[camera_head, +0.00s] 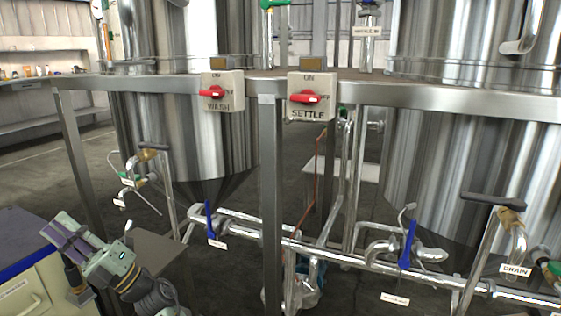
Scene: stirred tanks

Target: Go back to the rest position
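Two large steel tanks (190,130) (475,150) stand behind a steel rail (430,97). Red-handled WASH (217,92) and SETTLE (311,98) switches sit on it. Pipes with blue valve levers (209,220) (407,245) run below. A blue-topped cabinet (22,240) is beside my arm.

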